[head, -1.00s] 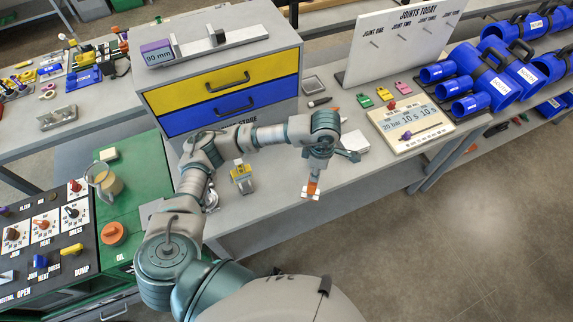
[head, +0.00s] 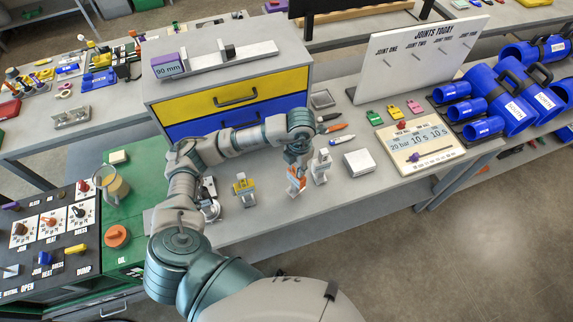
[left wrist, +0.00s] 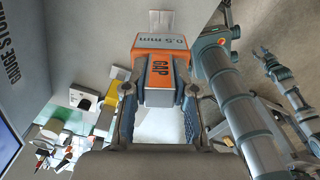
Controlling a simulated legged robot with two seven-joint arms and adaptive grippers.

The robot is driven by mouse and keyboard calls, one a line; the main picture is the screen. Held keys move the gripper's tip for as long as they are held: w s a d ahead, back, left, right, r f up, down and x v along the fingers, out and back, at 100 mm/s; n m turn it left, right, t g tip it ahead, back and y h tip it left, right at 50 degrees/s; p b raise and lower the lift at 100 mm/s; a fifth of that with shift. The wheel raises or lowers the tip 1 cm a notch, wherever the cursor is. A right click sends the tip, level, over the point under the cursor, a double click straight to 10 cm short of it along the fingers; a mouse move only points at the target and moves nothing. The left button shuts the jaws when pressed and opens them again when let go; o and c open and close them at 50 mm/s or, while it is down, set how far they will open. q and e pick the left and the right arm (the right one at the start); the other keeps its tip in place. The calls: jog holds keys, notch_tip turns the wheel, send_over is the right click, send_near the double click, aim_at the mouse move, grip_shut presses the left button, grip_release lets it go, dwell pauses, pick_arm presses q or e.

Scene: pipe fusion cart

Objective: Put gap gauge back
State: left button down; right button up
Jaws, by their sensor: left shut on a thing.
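The gap gauge is orange with "GAP" and "0.5 mm" on it. My left gripper (head: 298,182) is shut on the gap gauge (head: 297,172), over the front part of the grey bench. In the left wrist view the gauge (left wrist: 160,58) sits between the two fingers of my left gripper (left wrist: 160,92), its label facing the camera. Whether the gauge touches the bench is not clear.
A drawer cabinet (head: 232,98) with yellow and blue drawers stands behind my left arm. A small grey upright tool (head: 321,166) is just right of the gripper.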

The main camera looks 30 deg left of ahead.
pick_arm(q)
jog(key=a+f+p, duration=0.1)
jog(key=a+f, duration=0.3)
jog(key=shift+w+a, duration=0.2)
jog(key=shift+a, duration=0.1)
jog(key=c, duration=1.4)
grip_release()
jog(key=shift+f, duration=0.2)
jog(key=o, duration=0.5)
jog(key=shift+a, duration=0.1)
pick_arm(e)
jog(key=shift+w+r, duration=0.15)
jog(key=shift+r, duration=0.35)
jog(key=shift+w+r, duration=0.15)
jog(key=shift+r, duration=0.35)
pick_arm(q)
jog(key=shift+a, duration=0.15)
